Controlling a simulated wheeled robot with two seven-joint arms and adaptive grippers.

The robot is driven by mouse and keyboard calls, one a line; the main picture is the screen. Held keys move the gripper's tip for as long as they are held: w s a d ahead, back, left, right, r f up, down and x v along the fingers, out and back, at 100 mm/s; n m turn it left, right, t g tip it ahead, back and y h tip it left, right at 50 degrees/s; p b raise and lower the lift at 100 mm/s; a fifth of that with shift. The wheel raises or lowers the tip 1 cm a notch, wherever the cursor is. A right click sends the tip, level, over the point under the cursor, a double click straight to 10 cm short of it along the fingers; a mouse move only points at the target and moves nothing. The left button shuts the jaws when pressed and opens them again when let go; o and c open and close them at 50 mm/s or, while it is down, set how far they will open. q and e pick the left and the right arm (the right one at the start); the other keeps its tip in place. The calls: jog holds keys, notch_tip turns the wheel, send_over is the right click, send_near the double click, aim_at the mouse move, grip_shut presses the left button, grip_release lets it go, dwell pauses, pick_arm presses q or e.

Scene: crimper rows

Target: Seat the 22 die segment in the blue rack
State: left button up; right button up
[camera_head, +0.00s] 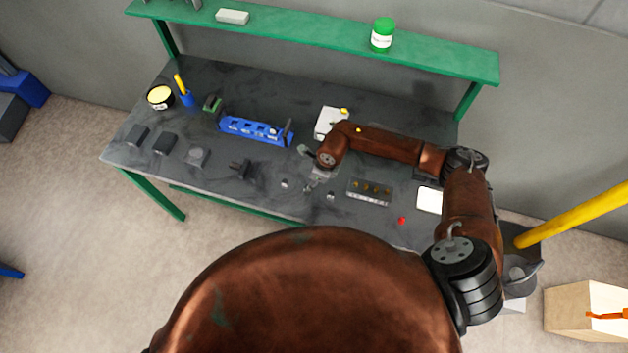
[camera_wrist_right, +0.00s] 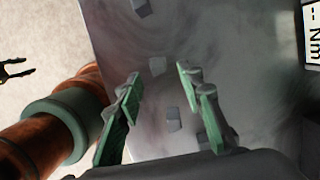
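The blue rack (camera_head: 250,133) lies toward the back middle of the bench, with pale marks along its front and a dark upright piece at its right end. Small grey blocks stand in front of it, one left (camera_head: 284,184) and one right (camera_head: 331,196) of my right gripper (camera_head: 311,184). Their numbers cannot be read, so I cannot tell which is the 22 die segment. In the wrist view, my right gripper (camera_wrist_right: 157,88) has its green fingers apart over the bench. One grey block (camera_wrist_right: 158,66) shows near the fingertip gap and another (camera_wrist_right: 173,119) between the fingers. My left gripper cannot be identified.
A grey tray with brass-coloured pieces (camera_head: 370,191), a red button (camera_head: 402,220) and a white pad (camera_head: 429,200) lie right. A white box (camera_head: 329,123) stands behind my right arm. A green shelf (camera_head: 300,34) overhangs the back.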

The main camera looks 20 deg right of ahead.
jog(key=b+x, duration=0.2)
jog(key=x, duration=0.1)
jog(key=shift+f+b, duration=0.3)
jog(key=shift+b+x, duration=0.95)
jog(key=shift+x, duration=0.15)
jog(key=shift+c, duration=0.4)
grip_shut()
jog(key=shift+r, duration=0.1)
jog(key=shift+w+r+p, duration=0.1)
jog(key=shift+r+p, duration=0.95)
jog(key=shift+r, duration=0.9)
